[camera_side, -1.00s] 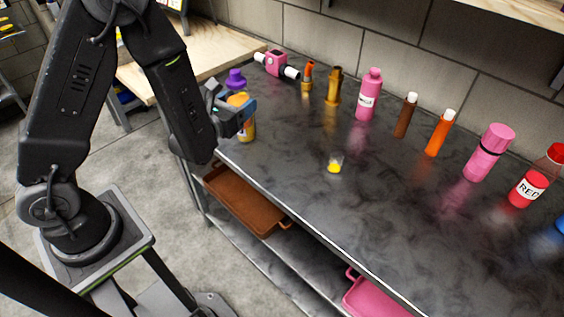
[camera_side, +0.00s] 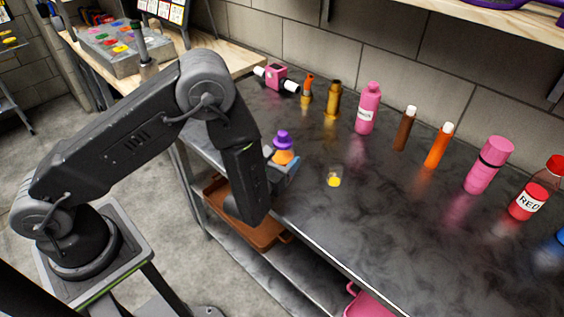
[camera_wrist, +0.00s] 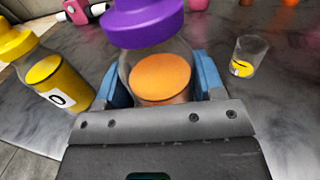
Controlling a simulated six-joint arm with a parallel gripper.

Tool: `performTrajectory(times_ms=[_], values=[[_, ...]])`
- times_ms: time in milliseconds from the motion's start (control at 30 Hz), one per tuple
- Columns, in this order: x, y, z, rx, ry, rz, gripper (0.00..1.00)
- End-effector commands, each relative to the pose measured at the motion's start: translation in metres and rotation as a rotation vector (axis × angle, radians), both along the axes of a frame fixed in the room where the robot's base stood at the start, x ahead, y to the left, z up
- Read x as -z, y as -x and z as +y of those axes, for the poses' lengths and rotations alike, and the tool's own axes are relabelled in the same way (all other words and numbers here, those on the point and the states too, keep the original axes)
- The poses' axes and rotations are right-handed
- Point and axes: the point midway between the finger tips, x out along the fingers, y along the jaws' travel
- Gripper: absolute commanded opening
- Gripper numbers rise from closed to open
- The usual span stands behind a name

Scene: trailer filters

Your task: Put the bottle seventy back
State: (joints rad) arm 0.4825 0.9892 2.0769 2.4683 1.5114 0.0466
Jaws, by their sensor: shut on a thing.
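My gripper (camera_side: 285,170) is shut on a clear bottle with orange contents (camera_side: 285,156) and a purple cap (camera_side: 283,138). In the wrist view, the blue fingers of my gripper (camera_wrist: 165,85) clasp this bottle (camera_wrist: 165,78) from both sides, under its purple cap (camera_wrist: 142,20). No label shows on it. A yellow bottle (camera_wrist: 60,84) with a yellow cap stands to the left in the wrist view. Its label shows a 0; any other digit is hidden. In the side view my arm hides that bottle.
A small clear cup with yellow contents (camera_side: 334,178) stands on the dark worktop (camera_side: 400,225), right of my gripper. Several bottles, including a pink labelled one (camera_side: 368,112) and a red one (camera_side: 530,198), line the back. The worktop's middle is clear.

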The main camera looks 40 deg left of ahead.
Motion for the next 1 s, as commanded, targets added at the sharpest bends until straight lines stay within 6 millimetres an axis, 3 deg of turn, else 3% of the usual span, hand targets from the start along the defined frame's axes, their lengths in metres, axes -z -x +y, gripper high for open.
performTrajectory(times_ms=[100, 500, 533, 767, 1000], values=[[0.0094, -0.0004, 0.0, 0.0, -0.001, -0.004, 0.26], [0.0137, -0.0005, 0.0001, 0.0, 0.0, -0.004, 0.26], [0.0143, -0.0002, 0.0002, 0.0, 0.001, -0.002, 0.64], [0.0139, -0.0002, 0.0002, 0.0, 0.001, -0.002, 0.86], [0.0135, -0.0002, 0.0002, 0.0, 0.001, -0.002, 0.88]])
